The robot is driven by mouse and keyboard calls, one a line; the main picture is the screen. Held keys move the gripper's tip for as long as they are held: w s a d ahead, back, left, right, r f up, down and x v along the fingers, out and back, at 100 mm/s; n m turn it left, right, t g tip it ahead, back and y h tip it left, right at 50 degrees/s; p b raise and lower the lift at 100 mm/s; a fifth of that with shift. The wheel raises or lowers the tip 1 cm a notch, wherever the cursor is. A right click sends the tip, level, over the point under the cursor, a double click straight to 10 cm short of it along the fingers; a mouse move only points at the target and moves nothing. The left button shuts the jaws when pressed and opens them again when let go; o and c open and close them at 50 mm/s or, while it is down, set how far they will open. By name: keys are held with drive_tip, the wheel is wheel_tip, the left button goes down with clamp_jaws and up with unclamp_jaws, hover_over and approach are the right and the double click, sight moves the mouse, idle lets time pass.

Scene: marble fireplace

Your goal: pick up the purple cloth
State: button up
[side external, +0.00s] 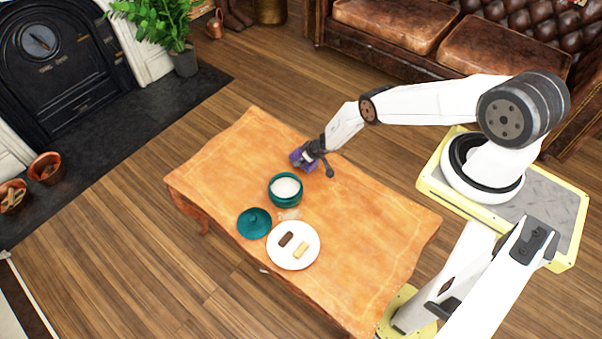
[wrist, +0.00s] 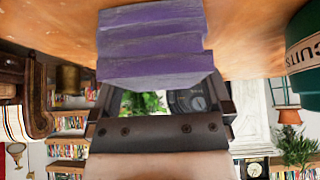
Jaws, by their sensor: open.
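The purple cloth (side external: 299,159) lies folded on the wooden table (side external: 215,165), toward its far edge. In the wrist view the folded cloth (wrist: 153,42) fills the top middle, with its stacked layers facing the camera; that picture is upside down. My gripper (side external: 314,153) is at the cloth, low over the table, and partly covers it in the side view. In the wrist view its open fingers stand to either side below the cloth's near edge. I cannot tell whether they touch it.
A teal pot (side external: 285,201) with white inside stands close to the cloth, and its lettered side shows in the wrist view (wrist: 304,60). A teal lid (side external: 253,224) and a white plate (side external: 293,262) with two bars lie beyond. The table's right part is clear.

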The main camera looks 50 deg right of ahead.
drive_tip(key=c, duration=0.9)
drive_tip(key=shift+r, duration=0.3)
drive_tip(key=shift+w+r, duration=0.1)
drive_tip(key=shift+r, duration=1.25)
drive_tip(key=shift+s+a+v, duration=0.15)
drive_tip(key=shift+a+v, duration=0.05)
drive_tip(key=shift+v, duration=0.9)
drive_tip(key=shift+s+a+v, duration=0.15)
drive_tip(key=shift+v, duration=0.95)
drive_tip(key=s+a+r, duration=0.1)
drive_tip(key=s+r, duration=0.1)
drive_tip(key=s, duration=0.1)
drive_tip(key=s+r, duration=0.2)
drive_tip(key=s, duration=0.2)
drive_tip(key=s+a+r, duration=0.1)
drive_tip(key=s+r, duration=0.1)
drive_tip(key=s, duration=0.1)
drive_tip(key=shift+s+a, duration=0.35)
drive_tip(key=shift+s, duration=0.05)
